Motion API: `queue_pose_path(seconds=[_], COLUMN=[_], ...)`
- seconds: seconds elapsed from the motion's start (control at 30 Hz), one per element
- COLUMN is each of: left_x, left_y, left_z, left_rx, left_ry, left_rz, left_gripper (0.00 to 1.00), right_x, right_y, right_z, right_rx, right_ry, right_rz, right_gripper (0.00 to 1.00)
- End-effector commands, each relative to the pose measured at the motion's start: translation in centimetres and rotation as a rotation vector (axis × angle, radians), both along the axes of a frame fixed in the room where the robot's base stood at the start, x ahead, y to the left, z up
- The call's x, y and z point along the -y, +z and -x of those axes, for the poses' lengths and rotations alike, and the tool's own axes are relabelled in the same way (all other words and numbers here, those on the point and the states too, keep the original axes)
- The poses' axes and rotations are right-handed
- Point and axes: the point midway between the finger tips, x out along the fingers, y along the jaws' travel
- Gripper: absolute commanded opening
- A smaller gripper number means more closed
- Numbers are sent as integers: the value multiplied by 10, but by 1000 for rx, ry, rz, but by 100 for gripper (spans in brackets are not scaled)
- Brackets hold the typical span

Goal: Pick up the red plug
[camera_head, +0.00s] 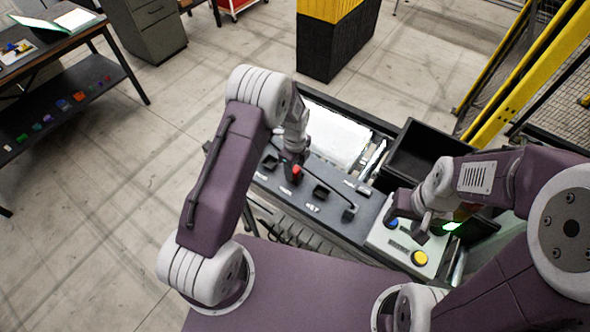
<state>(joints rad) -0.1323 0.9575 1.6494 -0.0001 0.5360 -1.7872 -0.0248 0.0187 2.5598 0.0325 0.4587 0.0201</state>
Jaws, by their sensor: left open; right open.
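The red plug (297,172) is a small red piece at the dark fixture panel (265,180), in the middle of the head view. My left gripper (291,164) is open and points down right at the plug. Its dark fingers partly cover the plug, and I cannot tell whether they touch it. My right gripper (411,226) is open over the light control box at the right, well apart from the plug.
The control box (385,240) has a yellow button (419,258) and a green light (451,226). A black bin (415,147) stands behind it. A black cable runs over the panel to a connector (349,214). Yellow fencing (520,85) stands at the right.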

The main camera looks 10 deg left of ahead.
Motion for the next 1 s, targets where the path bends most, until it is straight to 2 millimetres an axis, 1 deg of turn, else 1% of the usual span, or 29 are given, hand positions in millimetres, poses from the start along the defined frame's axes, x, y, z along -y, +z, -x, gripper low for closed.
queue_pose_path(seconds=[0.03, 0.13, 0.3, 0.33, 0.37, 0.4, 0.47, 0.5, 0.53, 0.83, 1.0], left_x=[0, 0, 0, 0, 0, 0, 0, 0, 0, 0, 0], left_y=[-4, -11, -12, -12, -12, -12, -12, -12, -12, -10, 3], left_z=[1, 0, 0, 0, 0, 0, 0, 0, 0, -1, -1], left_rx=[-2, 1, 2, 2, 2, 2, 2, 2, 2, 3, 4], left_ry=[0, 0, 0, 0, 0, 0, 0, 0, 0, 0, 0], left_rz=[-1, 0, 1, 1, 1, 1, 1, 1, 1, 0, 0], left_gripper=[56, 56, 56, 51, 42, 31, 15, 4, 0, 0, 0], right_x=[0, 0, 0, 0, 0, 0, 0, 0, 0, 0, 0], right_y=[5, 5, 4, 4, 4, 4, 4, 4, 4, 2, -8], right_z=[0, 0, 0, 0, 0, 0, 0, 0, 0, 0, 0], right_rx=[0, -1, -1, -1, -1, -1, -1, -1, -1, -1, -1], right_ry=[0, 0, 0, 0, 0, 0, 0, 0, 0, 0, 0], right_rz=[0, 0, 0, 0, 0, 0, 0, 0, 0, 0, 0], right_gripper=[52, 52, 52, 52, 52, 52, 52, 52, 52, 52, 52])
